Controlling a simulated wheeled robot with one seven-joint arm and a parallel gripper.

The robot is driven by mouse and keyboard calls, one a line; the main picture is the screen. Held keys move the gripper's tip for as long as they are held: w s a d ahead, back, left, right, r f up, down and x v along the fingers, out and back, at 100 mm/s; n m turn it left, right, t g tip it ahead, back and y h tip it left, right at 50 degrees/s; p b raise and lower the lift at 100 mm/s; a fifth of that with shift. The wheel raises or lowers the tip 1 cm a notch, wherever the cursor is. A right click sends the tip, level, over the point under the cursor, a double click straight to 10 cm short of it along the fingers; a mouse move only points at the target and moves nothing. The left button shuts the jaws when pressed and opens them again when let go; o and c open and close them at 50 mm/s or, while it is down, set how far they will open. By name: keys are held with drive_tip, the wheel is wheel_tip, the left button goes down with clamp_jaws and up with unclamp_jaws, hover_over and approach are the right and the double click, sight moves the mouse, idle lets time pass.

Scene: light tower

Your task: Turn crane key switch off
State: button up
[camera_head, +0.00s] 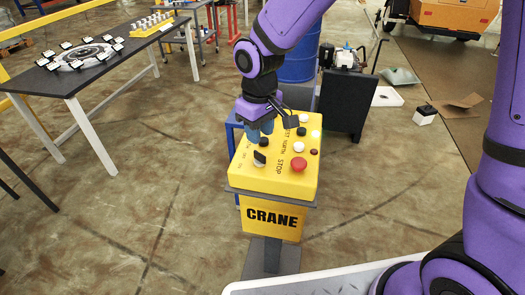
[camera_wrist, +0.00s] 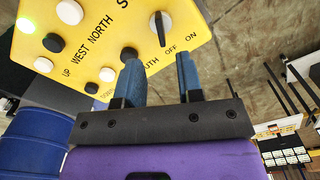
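The yellow crane control box (camera_head: 274,178) stands on a post, with "CRANE" on its front. The key switch (camera_head: 259,158) is a dark knob near the left front of its top face. In the wrist view the key switch (camera_wrist: 160,28) is beyond the fingertips, near the "OFF" and "ON" labels. I cannot tell for certain which label it points to. My gripper (camera_head: 259,132) is over the left back part of the box, behind the key switch and apart from it. In the wrist view its two blue fingers (camera_wrist: 157,62) are spread with nothing between them.
A red stop button (camera_head: 299,164) is right of the key switch. A black button (camera_head: 264,141) is close to the fingers, and several white and black buttons are on the right. A blue barrel (camera_head: 299,62) and a black panel (camera_head: 343,102) stand behind; a table (camera_head: 60,83) is left.

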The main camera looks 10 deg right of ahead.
sight(259, 153)
wheel_tip(259, 153, down, 7)
drive_tip(key=shift+a, duration=0.1)
idle(0.4)
clamp_jaws()
